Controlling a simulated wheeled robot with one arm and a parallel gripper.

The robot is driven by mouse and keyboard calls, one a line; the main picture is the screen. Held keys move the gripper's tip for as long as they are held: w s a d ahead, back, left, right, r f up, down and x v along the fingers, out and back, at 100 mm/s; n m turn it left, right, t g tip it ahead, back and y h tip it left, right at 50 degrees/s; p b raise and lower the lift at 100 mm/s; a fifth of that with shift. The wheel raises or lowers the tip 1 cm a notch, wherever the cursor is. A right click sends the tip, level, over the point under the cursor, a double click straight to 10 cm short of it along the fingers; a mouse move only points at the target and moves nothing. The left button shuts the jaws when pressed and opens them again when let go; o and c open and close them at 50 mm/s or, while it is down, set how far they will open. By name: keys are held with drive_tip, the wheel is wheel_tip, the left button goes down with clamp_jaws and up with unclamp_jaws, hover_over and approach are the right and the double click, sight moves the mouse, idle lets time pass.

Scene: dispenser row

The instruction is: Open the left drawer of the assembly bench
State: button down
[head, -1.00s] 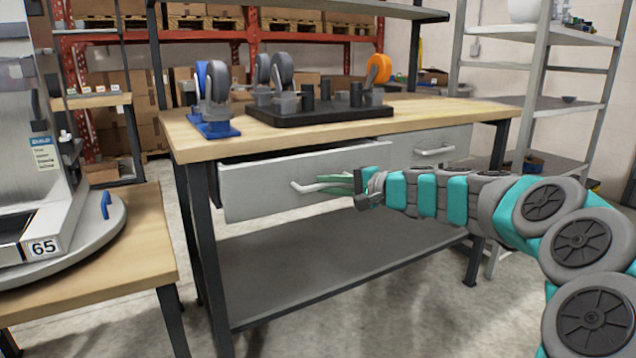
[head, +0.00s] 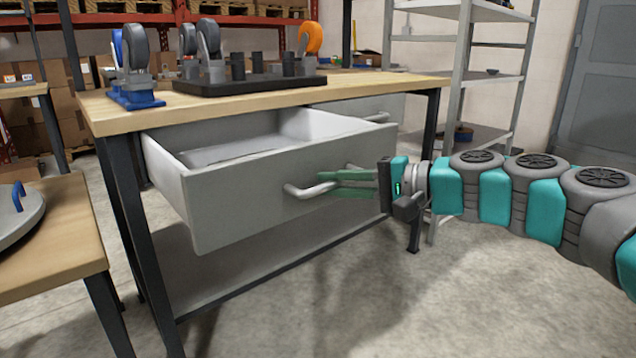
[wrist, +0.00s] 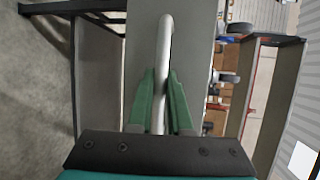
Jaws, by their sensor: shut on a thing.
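The assembly bench (head: 270,92) has a wooden top and dark legs. Its left drawer (head: 240,200) is pulled well out, and its white inside shows empty in the part I can see. The drawer's bar handle (head: 305,190) is on the grey front. My gripper (head: 345,184) reaches in from the right, its green fingers shut on the handle. In the wrist view the pale handle (wrist: 164,50) runs between the two green fingers (wrist: 162,105). The right drawer (head: 365,108) is partly hidden behind the left drawer's front.
A black tray (head: 250,82) with casters and dark cylinders stands on the bench top, with a blue fixture (head: 135,98) to its left. A side table (head: 50,240) is at the left. A grey shelf rack (head: 465,80) stands behind right. Floor in front is clear.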

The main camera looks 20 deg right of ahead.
drive_tip(key=shift+s+d, duration=0.2)
drive_tip(key=shift+s, duration=0.3)
drive_tip(key=c, duration=0.8)
unclamp_jaws()
drive_tip(key=shift+c, duration=0.2)
drive_tip(key=v, duration=0.7)
drive_tip(key=shift+s+d, duration=0.25)
drive_tip(key=shift+s, duration=0.05)
